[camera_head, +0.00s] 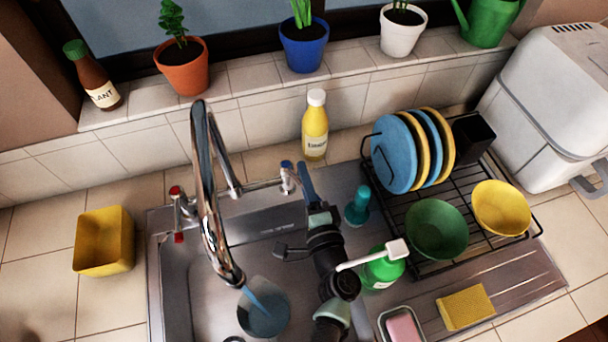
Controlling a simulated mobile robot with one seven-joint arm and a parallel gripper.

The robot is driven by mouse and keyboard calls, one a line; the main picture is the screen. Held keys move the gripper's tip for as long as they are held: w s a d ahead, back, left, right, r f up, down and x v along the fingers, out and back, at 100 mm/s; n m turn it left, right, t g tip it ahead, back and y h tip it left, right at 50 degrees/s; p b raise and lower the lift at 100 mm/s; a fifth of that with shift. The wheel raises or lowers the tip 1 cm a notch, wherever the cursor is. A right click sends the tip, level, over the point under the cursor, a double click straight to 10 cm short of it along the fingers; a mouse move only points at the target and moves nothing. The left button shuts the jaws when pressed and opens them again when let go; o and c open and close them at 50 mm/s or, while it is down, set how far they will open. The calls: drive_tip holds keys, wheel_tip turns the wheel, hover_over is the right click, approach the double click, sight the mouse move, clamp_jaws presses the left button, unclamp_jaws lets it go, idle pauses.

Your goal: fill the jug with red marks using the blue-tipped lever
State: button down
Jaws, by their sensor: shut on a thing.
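The chrome tap (205,180) arches over the sink. A clear jug (263,322) stands in the sink under its spout, with a bluish stream running down into it; I cannot make out red marks on it. The red-tipped lever (179,220) is at the left side of the tap, free.
A teal bottle (358,208) and a green soap dispenser (383,270) stand close right of my arm. A dish rack (480,232) with plates and bowls is further right. A yellow bottle (315,130) stands behind. A yellow container (103,240) is at left.

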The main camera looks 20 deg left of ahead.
drive_tip(key=shift+f, duration=0.1)
idle(0.3)
drive_tip(key=shift+s+a+m+t+h+b, duration=0.1)
drive_tip(key=shift+s+m+t+h+b, duration=0.25)
drive_tip(key=shift+m+t+h+b, duration=0.55)
drive_tip(key=shift+b, duration=0.3)
drive_tip(key=c, duration=0.8)
unclamp_jaws()
drive_tip(key=shift+g, duration=0.3)
drive_tip(key=shift+o, duration=0.2)
drive_tip(key=b+v, duration=0.3)
drive_tip(key=v, duration=1)
